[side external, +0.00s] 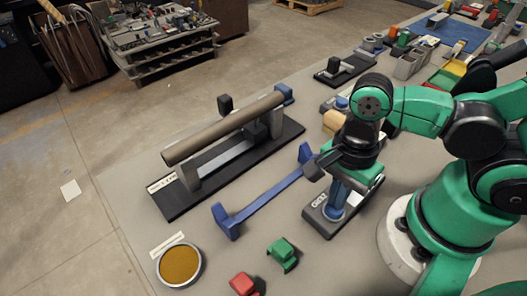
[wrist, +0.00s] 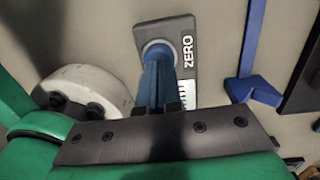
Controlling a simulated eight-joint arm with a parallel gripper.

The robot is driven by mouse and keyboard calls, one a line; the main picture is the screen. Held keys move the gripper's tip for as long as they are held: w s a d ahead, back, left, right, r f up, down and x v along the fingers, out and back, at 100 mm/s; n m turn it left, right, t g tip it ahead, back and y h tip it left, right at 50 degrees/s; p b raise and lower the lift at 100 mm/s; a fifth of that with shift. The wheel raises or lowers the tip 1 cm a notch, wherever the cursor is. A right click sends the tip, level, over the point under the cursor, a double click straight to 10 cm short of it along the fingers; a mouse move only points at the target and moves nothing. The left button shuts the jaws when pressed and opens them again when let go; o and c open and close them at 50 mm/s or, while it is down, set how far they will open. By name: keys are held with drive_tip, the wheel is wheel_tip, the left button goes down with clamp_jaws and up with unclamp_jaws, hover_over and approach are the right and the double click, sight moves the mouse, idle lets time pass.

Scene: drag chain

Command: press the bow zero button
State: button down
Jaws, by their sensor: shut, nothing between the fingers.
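The zero button unit is a dark plate with a white ZERO label; the plate (side external: 312,216) stands right of centre in the side view. It also shows in the wrist view (wrist: 180,28), with a pale round collar (wrist: 146,50) at the button. My gripper (side external: 335,210) points down over this plate with its blue fingers shut and empty. In the wrist view the fingers (wrist: 157,66) reach to the collar and cover most of the button. I cannot tell whether the tips touch it or how far it is pressed.
A blue bar with raised ends (side external: 268,196) lies left of the plate. A brown tube (side external: 225,128) rests on a black stand behind it. A dish of brown grains (side external: 180,264), a green block (side external: 283,252) and a red block (side external: 243,284) are in front.

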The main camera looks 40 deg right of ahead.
drive_tip(key=shift+f, duration=0.2)
idle(0.3)
drive_tip(key=shift+f, duration=0.95)
drive_tip(key=shift+s, duration=0.1)
drive_tip(key=shift+r, duration=0.1)
drive_tip(key=shift+w+d+r, duration=0.1)
drive_tip(key=shift+w+r, duration=0.05)
drive_tip(key=shift+r, duration=1.2)
drive_tip(key=shift+w+r, duration=0.2)
drive_tip(key=shift+r, duration=1.1)
drive_tip(key=shift+w+d+r, duration=0.1)
drive_tip(key=shift+w+r, duration=0.05)
drive_tip(key=shift+r, duration=1.2)
